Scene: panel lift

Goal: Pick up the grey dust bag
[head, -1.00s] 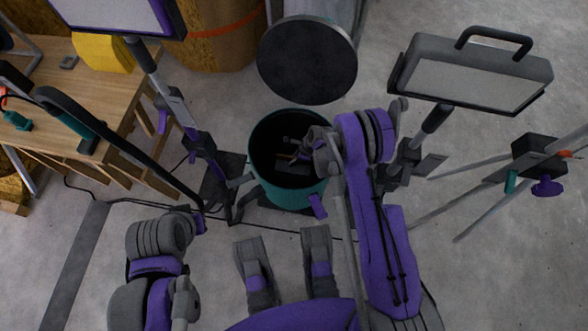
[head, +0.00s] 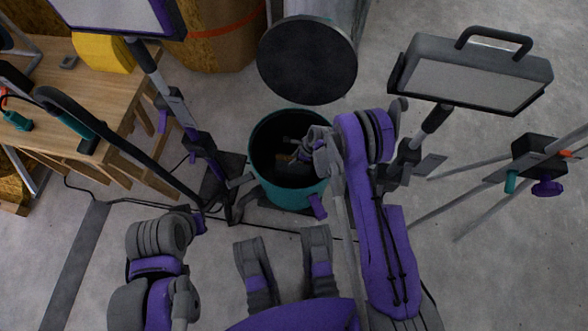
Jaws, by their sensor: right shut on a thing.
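The round teal bin (head: 292,195) stands open on the floor in the middle of the head view, and its inside is dark. My right gripper (head: 288,155) reaches into it from the right. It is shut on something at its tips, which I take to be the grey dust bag. The bag's outline is lost in the shadow, and only a small brownish patch shows beside the fingers. My left arm is folded at the lower left, and I cannot make out its gripper.
A dark round lid (head: 307,60) is behind the bin. A work lamp (head: 472,75) on a tripod stands at the right, another lamp (head: 120,15) at the upper left. A wooden bench (head: 110,90) is at the left, with a black hose (head: 120,150) in front.

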